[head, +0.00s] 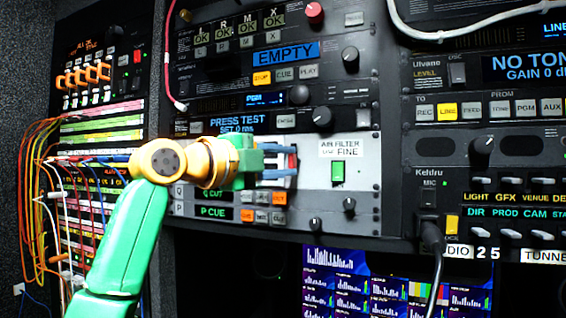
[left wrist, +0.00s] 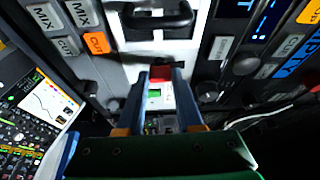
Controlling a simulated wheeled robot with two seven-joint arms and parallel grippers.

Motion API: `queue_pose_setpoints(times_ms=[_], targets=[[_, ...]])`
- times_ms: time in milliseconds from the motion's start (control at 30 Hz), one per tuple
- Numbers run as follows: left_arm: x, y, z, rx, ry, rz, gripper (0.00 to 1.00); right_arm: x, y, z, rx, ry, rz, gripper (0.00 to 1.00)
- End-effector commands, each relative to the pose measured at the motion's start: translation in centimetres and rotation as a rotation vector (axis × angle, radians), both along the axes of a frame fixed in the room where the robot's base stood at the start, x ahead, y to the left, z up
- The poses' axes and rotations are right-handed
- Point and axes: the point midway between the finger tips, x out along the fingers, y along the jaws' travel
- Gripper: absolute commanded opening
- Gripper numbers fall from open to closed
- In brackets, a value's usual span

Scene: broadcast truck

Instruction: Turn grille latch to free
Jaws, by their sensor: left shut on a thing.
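The light grey air filter panel (head: 315,188) sits in the middle rack, with a label reading "AIR FILTER FINE" (head: 341,148) and a green piece (head: 338,172) below it. My left gripper (head: 293,161) reaches in from the left to the panel's face, left of the label. Its two blue fingers are shut on a small red piece, which I take to be the grille latch (left wrist: 161,73); it shows between the fingertips in the left wrist view. The fingers and wrist hide much of it, so I cannot tell its turn. My right gripper is not in view.
A black handle (left wrist: 158,20) stands out from the pale panel near the fingers. Knobs and lit buttons crowd the units around the panel. Orange and white cables (head: 38,180) hang at the left. A black cable (head: 434,255) hangs at the lower right. Screens (head: 335,280) sit below.

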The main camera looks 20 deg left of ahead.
Motion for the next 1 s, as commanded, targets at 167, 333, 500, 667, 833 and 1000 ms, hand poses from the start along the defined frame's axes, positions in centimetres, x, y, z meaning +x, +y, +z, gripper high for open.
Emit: queue_pose_setpoints(times_ms=[167, 333, 500, 667, 833, 1000], targets=[[-0.04, -0.01, 0.23, 0.047, -0.006, 0.000, 0.00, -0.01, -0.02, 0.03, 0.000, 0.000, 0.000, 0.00], [-0.06, 0.00, 0.27, 0.068, -0.008, 0.001, 0.00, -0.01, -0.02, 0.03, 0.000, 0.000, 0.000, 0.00], [-0.04, 0.01, 0.27, 0.073, -0.008, 0.001, 0.00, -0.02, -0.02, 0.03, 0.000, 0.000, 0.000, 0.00], [-0.04, 0.01, 0.27, 0.073, -0.009, 0.001, 0.00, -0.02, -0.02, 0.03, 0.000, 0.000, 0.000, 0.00], [-0.04, 0.01, 0.25, 0.073, -0.008, 0.001, 0.62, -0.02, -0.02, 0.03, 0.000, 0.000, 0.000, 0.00], [-0.02, 0.00, 0.17, 0.073, -0.006, 0.001, 0.65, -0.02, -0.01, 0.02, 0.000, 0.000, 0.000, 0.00]])
